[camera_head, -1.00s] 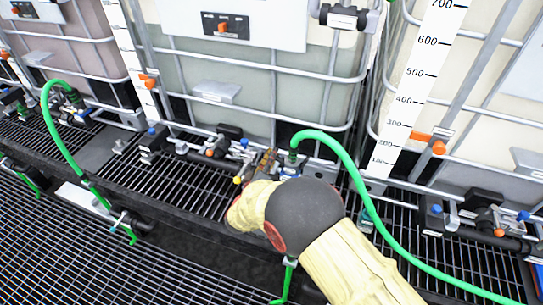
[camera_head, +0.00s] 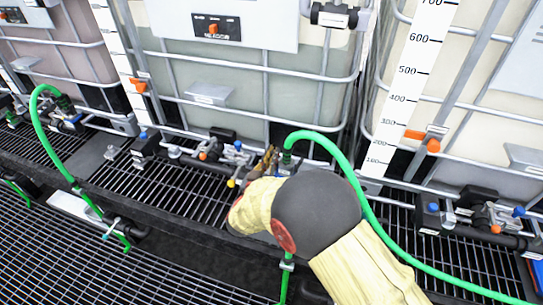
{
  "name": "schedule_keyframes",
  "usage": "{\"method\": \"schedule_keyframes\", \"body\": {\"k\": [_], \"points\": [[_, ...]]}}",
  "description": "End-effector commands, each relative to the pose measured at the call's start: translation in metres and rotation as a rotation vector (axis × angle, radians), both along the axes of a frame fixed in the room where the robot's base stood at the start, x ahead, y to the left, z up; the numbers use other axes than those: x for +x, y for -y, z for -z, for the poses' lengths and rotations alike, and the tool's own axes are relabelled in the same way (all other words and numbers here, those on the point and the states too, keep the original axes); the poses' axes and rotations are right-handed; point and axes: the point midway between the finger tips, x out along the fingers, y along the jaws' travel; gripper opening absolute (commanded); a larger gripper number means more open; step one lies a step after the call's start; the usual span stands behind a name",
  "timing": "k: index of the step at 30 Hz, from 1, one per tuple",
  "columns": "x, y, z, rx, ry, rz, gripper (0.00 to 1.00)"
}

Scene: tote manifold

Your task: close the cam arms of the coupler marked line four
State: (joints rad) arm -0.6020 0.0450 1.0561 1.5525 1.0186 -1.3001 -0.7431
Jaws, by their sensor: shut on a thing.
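A green hose (camera_head: 349,170) arches up in the middle and drops at its left end into a dark coupler (camera_head: 286,160) at the foot of the middle tank. My gripper (camera_head: 266,161) shows only as small brownish fingers just left of this coupler, at its side. It is shut on a small part there, apparently a cam arm, which the fingers and my yellow-sleeved wrist mostly hide. I cannot read a line number on the coupler or tell how its other cam arm stands. Another green hose (camera_head: 38,119) runs to a coupler (camera_head: 65,104) at the left tank.
Caged tanks (camera_head: 220,95) stand along the back, with valves and pipes at their feet. Black grating (camera_head: 170,185) lies in front. The green hose passes close right of my arm.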

Motion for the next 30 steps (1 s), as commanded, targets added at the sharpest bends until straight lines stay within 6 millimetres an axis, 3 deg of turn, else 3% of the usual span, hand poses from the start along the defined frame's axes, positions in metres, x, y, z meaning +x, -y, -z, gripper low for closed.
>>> {"method": "schedule_keyframes", "body": {"k": [17, 18, 27, 30], "points": [[-0.0012, 0.0020, 0.0018, 0.031, 0.007, 0.000, 0.00], [-0.0012, 0.0020, 0.0018, 0.031, 0.007, 0.000, 0.08], [-0.0008, 0.0016, 0.0006, 0.032, 0.010, 0.001, 0.25], [-0.0007, 0.0015, 0.0003, 0.031, 0.011, 0.000, 0.27]]}}
